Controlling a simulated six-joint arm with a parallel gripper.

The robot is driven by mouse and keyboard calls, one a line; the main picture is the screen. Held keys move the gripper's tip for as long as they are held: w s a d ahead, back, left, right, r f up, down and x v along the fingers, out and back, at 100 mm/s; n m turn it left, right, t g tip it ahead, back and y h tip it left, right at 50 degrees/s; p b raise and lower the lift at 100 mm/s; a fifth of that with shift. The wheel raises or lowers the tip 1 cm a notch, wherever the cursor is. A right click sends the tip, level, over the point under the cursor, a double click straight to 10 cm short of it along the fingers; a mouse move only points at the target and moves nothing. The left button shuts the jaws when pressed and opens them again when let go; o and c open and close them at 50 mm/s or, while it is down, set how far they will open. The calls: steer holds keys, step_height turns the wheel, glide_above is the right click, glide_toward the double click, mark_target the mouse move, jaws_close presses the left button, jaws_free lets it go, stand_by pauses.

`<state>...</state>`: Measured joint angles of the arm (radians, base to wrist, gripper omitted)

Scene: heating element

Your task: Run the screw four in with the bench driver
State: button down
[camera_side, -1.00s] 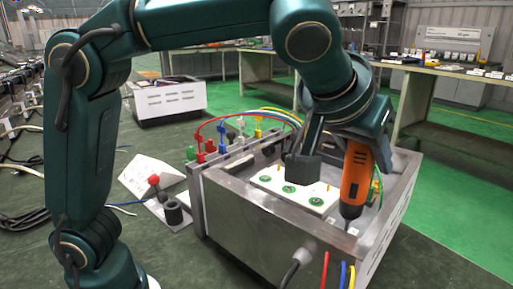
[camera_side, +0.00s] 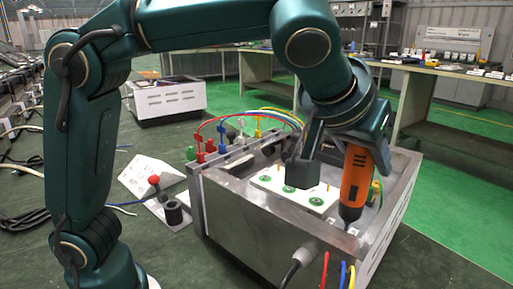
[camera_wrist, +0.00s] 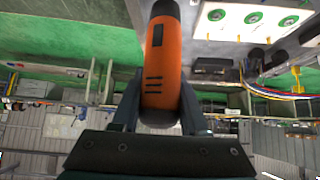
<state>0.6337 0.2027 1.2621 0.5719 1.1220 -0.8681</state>
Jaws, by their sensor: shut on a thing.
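My gripper (camera_wrist: 158,112) is shut on the orange and black driver (camera_side: 355,180), which stands nearly upright with its tip pointing down inside the metal box, near the right front corner. The driver also fills the middle of the wrist view (camera_wrist: 162,60). Its tip is near a small pale spot on the box floor; I cannot tell whether it touches a screw. Screw four cannot be picked out. A white plate (camera_side: 322,206) with green round terminals (camera_side: 316,201) and brass pins lies in the box, left of the driver.
The metal box (camera_side: 250,215) has raised walls around the driver. Red, blue and yellow leads (camera_side: 327,270) rise at its front, and coloured plugs (camera_side: 205,150) line its left side.

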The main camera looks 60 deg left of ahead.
stand_by(0.4)
steer(key=shift+r, duration=2.5)
